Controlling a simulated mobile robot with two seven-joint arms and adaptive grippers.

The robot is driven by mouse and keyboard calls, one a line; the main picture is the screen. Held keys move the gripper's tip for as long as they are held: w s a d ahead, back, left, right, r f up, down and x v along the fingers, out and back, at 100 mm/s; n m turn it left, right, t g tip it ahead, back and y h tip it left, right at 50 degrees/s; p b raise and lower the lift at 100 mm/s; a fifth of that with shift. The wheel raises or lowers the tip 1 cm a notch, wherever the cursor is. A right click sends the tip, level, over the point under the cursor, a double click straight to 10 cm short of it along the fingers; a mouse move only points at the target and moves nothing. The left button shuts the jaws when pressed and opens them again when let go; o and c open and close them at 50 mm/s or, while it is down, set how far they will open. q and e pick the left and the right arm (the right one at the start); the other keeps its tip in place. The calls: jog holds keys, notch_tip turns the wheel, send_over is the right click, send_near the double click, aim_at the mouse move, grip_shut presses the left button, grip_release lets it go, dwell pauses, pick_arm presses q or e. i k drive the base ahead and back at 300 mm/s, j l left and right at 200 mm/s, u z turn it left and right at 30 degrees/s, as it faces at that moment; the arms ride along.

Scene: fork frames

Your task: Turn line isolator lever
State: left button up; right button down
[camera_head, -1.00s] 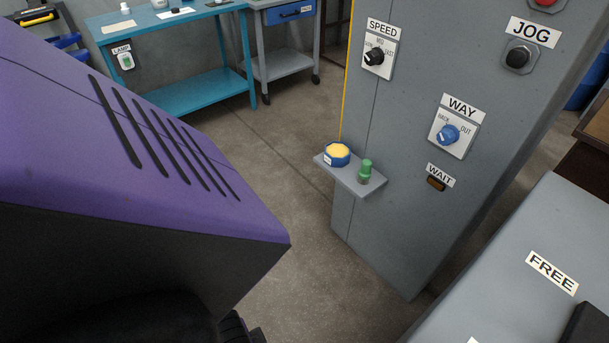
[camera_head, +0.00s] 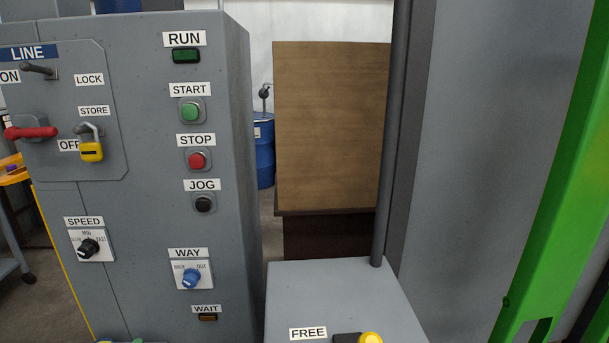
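The line isolator panel (camera_head: 110,125) is on the front of a grey cabinet at the left of the head view. Its red lever (camera_head: 30,132) lies about level, with its end toward the left picture edge. The ON label (camera_head: 9,76) is above the lever and the OFF label (camera_head: 67,146) is right of it, partly hidden. A yellow padlock (camera_head: 91,151) hangs on a hook under the STORE label (camera_head: 94,111). A dark peg (camera_head: 38,69) sticks out beside the LOCK label (camera_head: 88,79). Neither of my grippers is in view.
Below and right are the SPEED knob (camera_head: 88,248), the blue WAY knob (camera_head: 191,278) and the START (camera_head: 190,112), STOP (camera_head: 197,160) and JOG (camera_head: 204,204) buttons. A grey box (camera_head: 330,290) labelled FREE with a yellow knob (camera_head: 370,338) stands right of the cabinet, beside a dark post (camera_head: 390,130).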

aim_at(13, 133)
jog(key=k+z, duration=0.15)
jog(key=z, duration=0.25)
jog(key=k+u, duration=0.15)
jog(key=u, duration=0.3)
jog(key=k+j+u, duration=0.1)
jog(key=u, duration=0.3)
jog(key=j+u, duration=0.1)
jog(key=u, duration=0.65)
jog(key=i+j, duration=0.25)
jog(key=i+u, duration=0.05)
jog(key=i, duration=0.05)
